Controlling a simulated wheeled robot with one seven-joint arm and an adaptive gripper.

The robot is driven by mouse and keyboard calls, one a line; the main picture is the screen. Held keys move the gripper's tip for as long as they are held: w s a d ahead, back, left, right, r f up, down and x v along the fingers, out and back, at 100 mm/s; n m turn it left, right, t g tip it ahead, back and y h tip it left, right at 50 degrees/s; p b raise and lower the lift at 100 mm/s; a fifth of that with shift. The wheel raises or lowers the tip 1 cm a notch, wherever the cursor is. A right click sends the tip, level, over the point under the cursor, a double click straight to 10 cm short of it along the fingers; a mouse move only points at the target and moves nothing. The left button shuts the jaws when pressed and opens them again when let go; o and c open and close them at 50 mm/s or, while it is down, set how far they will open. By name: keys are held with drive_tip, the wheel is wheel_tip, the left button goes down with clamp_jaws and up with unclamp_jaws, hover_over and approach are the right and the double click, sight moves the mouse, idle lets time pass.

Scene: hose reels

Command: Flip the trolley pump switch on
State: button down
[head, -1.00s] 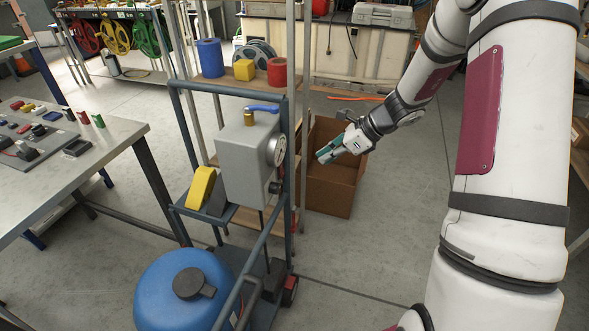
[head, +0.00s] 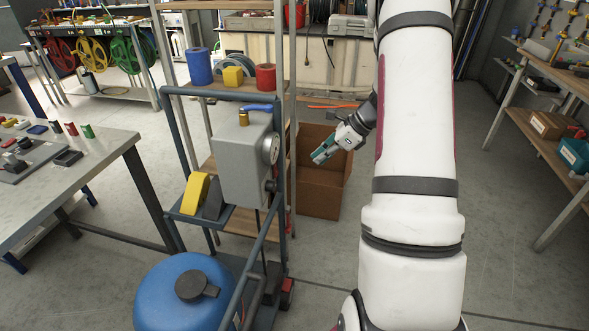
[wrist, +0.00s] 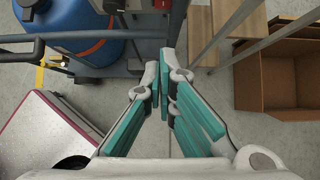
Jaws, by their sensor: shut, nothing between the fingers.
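The trolley (head: 171,150) stands in the middle of the head view, with a blue round tank (head: 165,300) low down and a grey box (head: 240,165) mounted on its frame. The box carries a gauge (head: 271,149), a blue lever on top (head: 258,107) and a small dark knob (head: 270,186) on its right side. I cannot tell for sure which part is the pump switch. My gripper (head: 319,156) is shut and empty, right of the box and apart from it, in front of a cardboard box. In the wrist view its teal fingers (wrist: 172,105) meet; the blue tank (wrist: 88,22) shows upper left.
An open cardboard box (head: 318,202) stands on the floor behind my gripper. A shelf rack with blue, yellow and red items (head: 233,76) stands behind the trolley. A workbench (head: 95,150) is at left, shelving (head: 545,85) at right. Floor at right is clear.

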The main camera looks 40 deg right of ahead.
sight(276, 169)
drive_tip(key=w+a+r+b+x, duration=0.1)
drive_tip(key=x, duration=1.1)
drive_tip(key=shift+w+a+b, duration=0.25)
drive_tip(key=shift+w+b, duration=0.1)
drive_tip(key=shift+w, duration=0.15)
drive_tip(key=shift+r, duration=0.15)
drive_tip(key=shift+w+a, duration=0.2)
drive_tip(key=shift+w, duration=0.05)
